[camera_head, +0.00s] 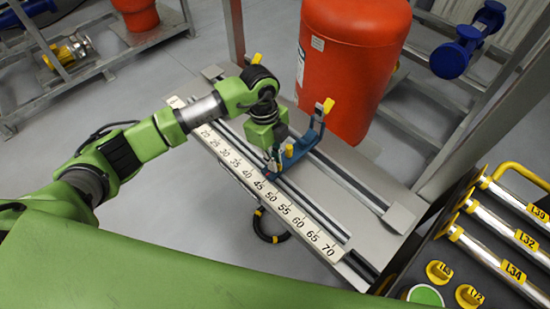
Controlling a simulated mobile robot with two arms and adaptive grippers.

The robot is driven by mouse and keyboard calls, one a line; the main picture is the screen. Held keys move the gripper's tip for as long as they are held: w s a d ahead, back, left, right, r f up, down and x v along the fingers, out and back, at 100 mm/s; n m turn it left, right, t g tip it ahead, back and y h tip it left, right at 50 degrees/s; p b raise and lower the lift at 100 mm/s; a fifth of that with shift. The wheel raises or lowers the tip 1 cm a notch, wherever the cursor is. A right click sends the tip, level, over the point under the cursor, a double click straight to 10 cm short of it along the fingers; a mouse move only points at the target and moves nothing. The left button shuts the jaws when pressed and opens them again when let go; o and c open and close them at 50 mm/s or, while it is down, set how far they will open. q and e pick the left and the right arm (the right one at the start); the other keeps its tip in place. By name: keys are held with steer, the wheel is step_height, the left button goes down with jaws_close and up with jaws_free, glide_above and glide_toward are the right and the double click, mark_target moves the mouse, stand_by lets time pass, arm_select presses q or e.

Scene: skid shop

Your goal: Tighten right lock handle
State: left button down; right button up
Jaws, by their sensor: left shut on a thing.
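My left arm reaches in from the left, and its gripper (272,165) points down at the near end of a blue carriage (301,146) on the ruled bench. The gripper is shut on the lock handle at that end, which the fingers mostly hide. The carriage has upright ends with yellow tips (328,105), and a small yellow part shows beside my fingers. Another yellow tip (256,58) shows behind my wrist. My right gripper is not in view.
A large red tank (352,60) stands just behind the carriage. A white scale (260,185) numbered up to 70 runs along the bench's near edge. At the right, a dark rack holds labelled metal bars (490,262) with yellow ends. A black cable loop (268,232) hangs below the bench.

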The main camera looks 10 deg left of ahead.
arm_select(q)
steer(key=shift+n+p, duration=0.35)
steer(key=shift+n, duration=0.45)
steer(key=shift+r+n+p, duration=0.1)
steer(key=shift+n+p, duration=0.5)
steer(key=shift+p, duration=0.05)
steer(key=shift+n+t+p, duration=0.4)
steer(key=shift+n+p, duration=0.2)
steer(key=shift+n, duration=0.5)
